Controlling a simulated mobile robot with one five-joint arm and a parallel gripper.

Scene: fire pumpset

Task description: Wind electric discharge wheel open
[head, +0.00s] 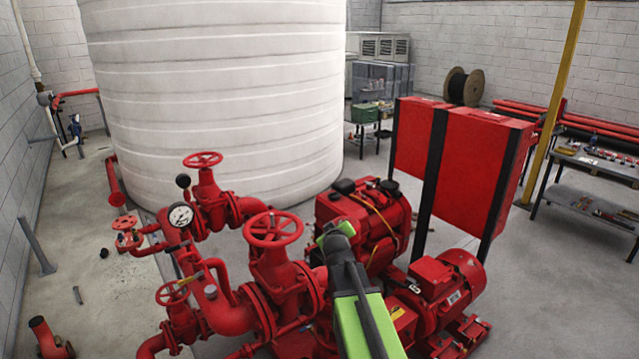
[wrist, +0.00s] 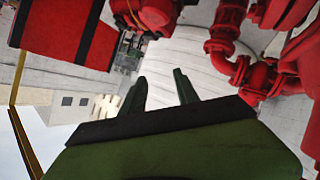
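Several red handwheels show on the red pumpset in the head view. A large one (head: 273,228) sits on a thick valve left of my arm, and another (head: 203,159) stands behind it. Smaller wheels are at the lower left (head: 172,292) and far left (head: 127,222). No label shows which is the electric discharge wheel. My gripper (head: 322,238) is right of the large wheel and apart from it in the picture; the depth gap is unclear. In the wrist view its two fingers (wrist: 160,80) stand apart with nothing between them.
The red electric motor (head: 450,290) lies right of my arm, and the engine (head: 362,215) is behind it. Red panels (head: 468,165) on black posts rise at the right. A white tank (head: 215,90) fills the back. A pressure gauge (head: 181,215) stands among the pipes.

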